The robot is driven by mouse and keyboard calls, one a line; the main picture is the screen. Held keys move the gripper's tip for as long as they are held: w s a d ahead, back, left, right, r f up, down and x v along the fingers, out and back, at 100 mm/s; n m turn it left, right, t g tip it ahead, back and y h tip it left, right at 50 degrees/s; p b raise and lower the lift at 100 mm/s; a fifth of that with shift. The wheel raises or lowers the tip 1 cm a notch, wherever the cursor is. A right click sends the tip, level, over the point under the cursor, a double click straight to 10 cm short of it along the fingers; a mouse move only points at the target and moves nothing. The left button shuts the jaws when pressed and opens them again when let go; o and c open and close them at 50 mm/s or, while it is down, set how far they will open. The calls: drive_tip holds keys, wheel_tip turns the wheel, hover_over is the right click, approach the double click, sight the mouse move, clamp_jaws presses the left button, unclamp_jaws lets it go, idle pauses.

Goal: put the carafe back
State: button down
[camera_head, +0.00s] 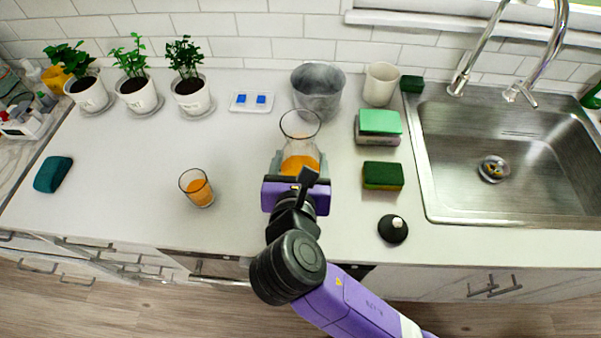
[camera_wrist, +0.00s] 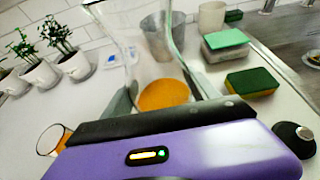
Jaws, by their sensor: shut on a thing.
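The glass carafe (camera_head: 300,127) has a flared rim and holds orange liquid. My gripper (camera_head: 297,165) is shut on the carafe around its lower part. In the wrist view the carafe (camera_wrist: 158,62) rises between the two fingers (camera_wrist: 160,100), with orange liquid low inside it. It looks close to upright. I cannot tell whether its base touches the counter, since my gripper hides the base. A short glass (camera_head: 197,188) with orange liquid stands on the counter to the left of my gripper; it also shows in the wrist view (camera_wrist: 51,139).
A metal pot (camera_head: 318,92) stands just behind the carafe. To the right are a white cup (camera_head: 380,84), sponges (camera_head: 383,176), a black round object (camera_head: 393,229) and the sink (camera_head: 510,165). Potted plants (camera_head: 191,97) line the back left. The left-middle counter (camera_head: 130,165) is clear.

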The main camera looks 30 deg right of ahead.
drive_tip(key=shift+f, duration=2.15)
drive_tip(key=shift+f, duration=0.1)
drive_tip(key=shift+c, duration=1.1)
unclamp_jaws()
drive_tip(key=shift+f, duration=0.15)
drive_tip(key=shift+s+a+r, duration=0.1)
drive_tip(key=shift+s+r, duration=0.05)
drive_tip(key=shift+r, duration=0.1)
drive_tip(key=v, duration=1.1)
drive_tip(key=shift+s+a+b, duration=0.2)
drive_tip(key=shift+s+b, duration=0.05)
drive_tip(key=shift+b, duration=0.1)
